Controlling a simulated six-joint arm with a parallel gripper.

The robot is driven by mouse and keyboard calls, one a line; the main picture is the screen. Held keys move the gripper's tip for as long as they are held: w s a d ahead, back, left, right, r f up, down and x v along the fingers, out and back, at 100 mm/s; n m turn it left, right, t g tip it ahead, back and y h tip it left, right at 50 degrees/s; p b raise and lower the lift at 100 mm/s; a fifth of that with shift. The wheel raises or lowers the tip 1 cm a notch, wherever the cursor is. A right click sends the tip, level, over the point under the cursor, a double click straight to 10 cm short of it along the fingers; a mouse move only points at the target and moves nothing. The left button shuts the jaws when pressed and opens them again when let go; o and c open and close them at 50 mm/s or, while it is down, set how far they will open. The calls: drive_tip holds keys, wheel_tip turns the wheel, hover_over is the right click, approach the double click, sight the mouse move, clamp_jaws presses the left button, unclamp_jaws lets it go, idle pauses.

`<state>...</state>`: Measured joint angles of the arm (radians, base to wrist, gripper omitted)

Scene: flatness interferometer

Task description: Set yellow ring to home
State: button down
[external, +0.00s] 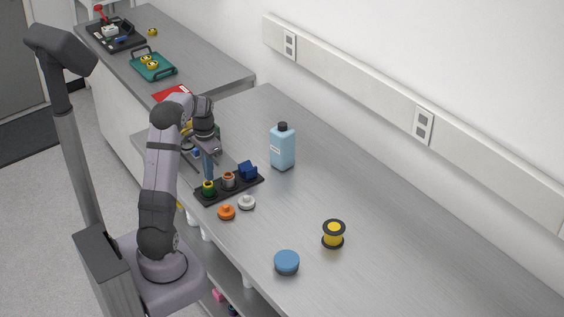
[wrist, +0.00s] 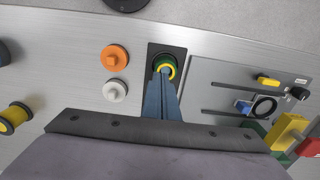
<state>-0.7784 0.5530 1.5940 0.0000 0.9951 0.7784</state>
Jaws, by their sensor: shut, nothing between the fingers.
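A green round part with a yellow ring (wrist: 172,74) sits at one end of a black tray in the wrist view. The same green and yellow part (external: 208,190) shows in the external view at the tray's near left end. My gripper (external: 209,180) points down over this part with its blue fingers together and nothing between them. In the wrist view the fingertips (wrist: 165,72) overlap the ring's middle; whether they touch it I cannot tell. A grey panel (wrist: 220,78) with slots, a yellow slider (wrist: 267,80) and a blue slider (wrist: 244,106) lies to the right.
The black tray (external: 242,184) also holds a brown-orange part (external: 228,180) and a blue block (external: 248,170). An orange knob (external: 227,212) and a white knob (external: 247,202) stand in front. A blue bottle (external: 283,148), yellow spool (external: 333,234) and blue puck (external: 287,262) stand apart.

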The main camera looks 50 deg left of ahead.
sight(212, 185)
drive_tip(key=shift+f+p, duration=0.3)
drive_tip(key=shift+f, duration=0.9)
drive_tip(key=shift+f+b, duration=0.5)
drive_tip(key=shift+f, duration=0.35)
drive_tip(key=shift+s+d+f, duration=0.15)
drive_tip(key=shift+f, duration=0.1)
drive_tip(key=shift+s+d, duration=0.1)
drive_tip(key=shift+s, duration=0.05)
drive_tip(key=shift+r, duration=0.1)
drive_tip(key=shift+r+p, duration=0.5)
drive_tip(key=shift+r, duration=0.05)
wheel_tip(212, 185, up, 14)
drive_tip(key=shift+w+a, duration=0.2)
drive_tip(key=shift+w, duration=0.05)
